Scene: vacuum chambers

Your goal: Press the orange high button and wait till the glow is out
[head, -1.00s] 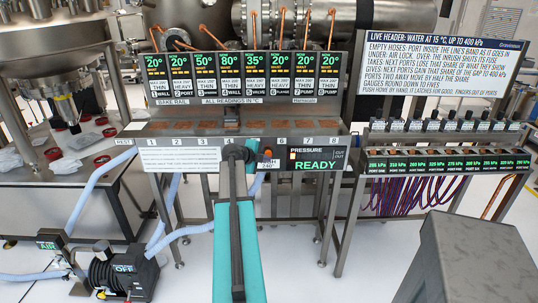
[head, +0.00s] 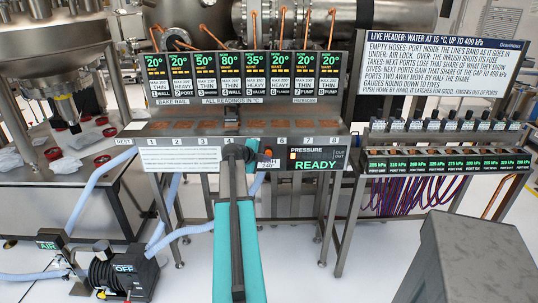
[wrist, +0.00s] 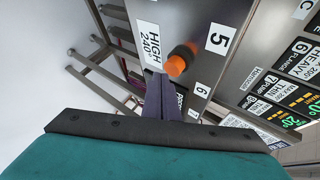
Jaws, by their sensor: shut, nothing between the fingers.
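The orange high button (wrist: 176,66) sticks out of the grey front panel in the wrist view, between the "HIGH 240°" label (wrist: 151,35) and the "5" label. In the head view its label (head: 267,163) shows just right of my gripper, which partly covers that area. My gripper (head: 240,151) is at the panel front. In the wrist view its dark fingers (wrist: 160,98) are shut and empty, with their tips close beside the button. I cannot tell whether they touch it. The button looks orange; I cannot tell whether it glows.
A row of temperature displays (head: 244,78) stands above numbered slots. A green "READY" sign (head: 317,165) is lit under "PRESSURE". A header rack (head: 444,153) with several ports stands at right. A pump (head: 126,272) with blue hoses is on the floor at left.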

